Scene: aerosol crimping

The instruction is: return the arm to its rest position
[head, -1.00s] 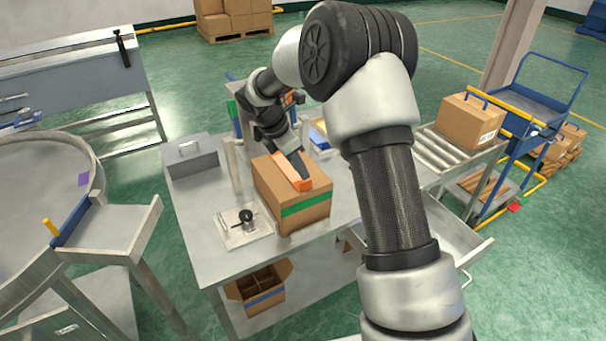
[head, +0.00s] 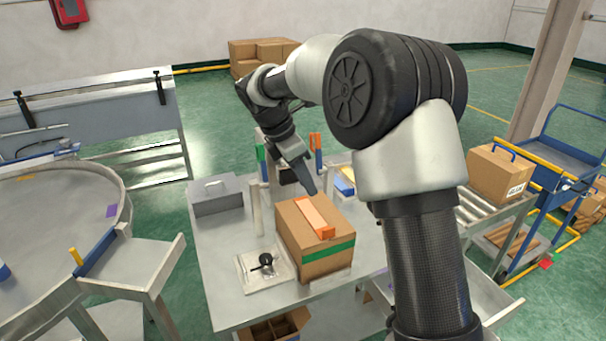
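My arm rises from the lower right and bends over the steel table (head: 218,262). My gripper (head: 311,188) points down above the back of a cardboard box (head: 298,252) with a green band. An orange block (head: 316,217) lies on top of the box, apart from the gripper as far as I can see. The fingers look dark and narrow. I cannot make out whether they are open or shut.
A grey metal case (head: 216,197) and a small plate with a black part (head: 264,262) are on the table. A round steel table (head: 123,212) is at the left. A roller conveyor with a box (head: 499,172) and a blue cart (head: 570,150) are at the right.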

